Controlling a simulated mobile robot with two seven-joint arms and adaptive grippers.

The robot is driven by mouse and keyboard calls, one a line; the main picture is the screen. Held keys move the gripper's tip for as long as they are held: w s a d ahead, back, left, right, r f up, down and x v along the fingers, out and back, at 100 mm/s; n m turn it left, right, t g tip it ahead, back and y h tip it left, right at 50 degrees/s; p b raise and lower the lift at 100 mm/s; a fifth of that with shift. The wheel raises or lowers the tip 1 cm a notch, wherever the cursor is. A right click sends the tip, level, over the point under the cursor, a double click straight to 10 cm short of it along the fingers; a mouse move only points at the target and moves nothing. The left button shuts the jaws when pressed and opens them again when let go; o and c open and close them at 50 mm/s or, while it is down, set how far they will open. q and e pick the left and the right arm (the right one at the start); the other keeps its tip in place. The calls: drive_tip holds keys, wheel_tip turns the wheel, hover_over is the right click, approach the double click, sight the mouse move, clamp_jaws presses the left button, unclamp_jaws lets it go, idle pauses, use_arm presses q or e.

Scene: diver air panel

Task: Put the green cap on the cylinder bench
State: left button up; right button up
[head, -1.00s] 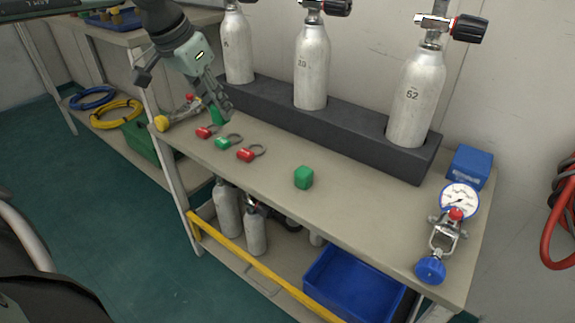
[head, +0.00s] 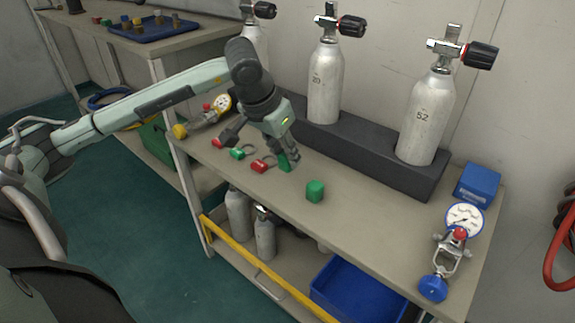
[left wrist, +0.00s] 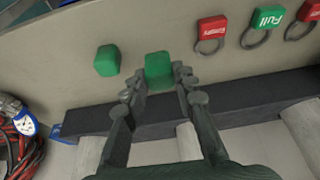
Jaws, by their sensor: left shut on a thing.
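My left gripper (head: 288,154) is shut on a green cap (left wrist: 158,68), a block-like piece held between its fingertips in the left wrist view. My right gripper is not in view.
Red and green ring tags (head: 262,164) lie left of my gripper. Grey cylinders (head: 427,118) stand in a dark rack (head: 370,155) behind. A gauge (head: 464,218) with a blue-knobbed valve and a blue box (head: 477,185) are at the right end.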

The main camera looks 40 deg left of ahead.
sight(285, 164)
use_arm(q)
drive_tip(key=shift+w+d+f, duration=0.1)
drive_tip(key=shift+d+f, duration=0.05)
drive_tip(key=shift+d, duration=0.15)
drive_tip(key=shift+f, duration=2)
drive_tip(key=shift+f, duration=0.1)
drive_tip(key=o, duration=0.8)
drive_tip(key=shift+c, duration=0.2)
drive_tip(key=v, duration=1.2)
